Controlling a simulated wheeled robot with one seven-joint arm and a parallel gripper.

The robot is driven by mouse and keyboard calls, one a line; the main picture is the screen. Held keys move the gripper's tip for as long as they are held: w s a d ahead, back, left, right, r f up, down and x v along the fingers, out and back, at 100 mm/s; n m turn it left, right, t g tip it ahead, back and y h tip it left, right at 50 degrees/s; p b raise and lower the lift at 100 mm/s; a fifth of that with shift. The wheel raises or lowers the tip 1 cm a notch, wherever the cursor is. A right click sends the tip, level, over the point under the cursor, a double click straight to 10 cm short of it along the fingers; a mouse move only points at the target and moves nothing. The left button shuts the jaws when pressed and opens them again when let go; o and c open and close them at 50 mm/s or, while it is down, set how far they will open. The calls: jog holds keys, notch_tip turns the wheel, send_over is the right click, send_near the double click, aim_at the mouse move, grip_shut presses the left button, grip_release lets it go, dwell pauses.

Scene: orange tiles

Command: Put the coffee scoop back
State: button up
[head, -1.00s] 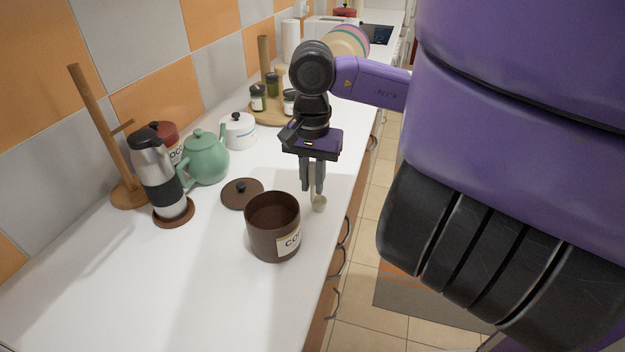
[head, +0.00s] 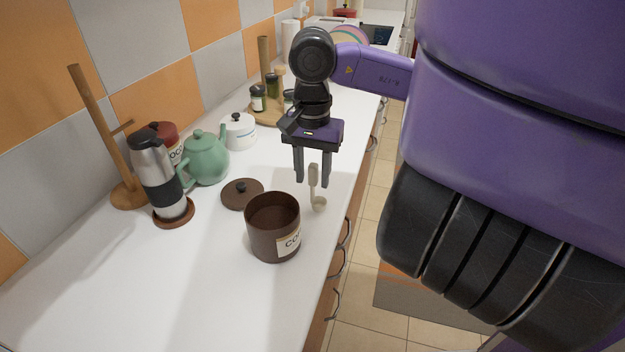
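The coffee scoop (head: 319,204) is pale, with its small round bowl near the counter's front edge, right of the brown canister. Its handle (head: 313,175) runs up and away from the bowl, showing between my finger tips; I cannot tell if it lies flat or stands. My gripper (head: 313,184) points down over it, fingers spread apart with a gap either side of the handle. The brown canister (head: 262,235) stands open, its label starting "CO". Its dark lid (head: 236,200) with a knob lies on the counter behind it, to the left.
A steel and black flask (head: 158,175) on a brown coaster, a green teapot (head: 207,160), a red canister (head: 167,137), a white lidded pot (head: 239,131) and a wooden stand (head: 92,125) line the wall side. The white counter (head: 170,290) is clear at front left.

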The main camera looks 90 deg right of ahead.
notch_tip(320, 180, up, 10)
jog(key=shift+f, duration=0.1)
dwell(0.8)
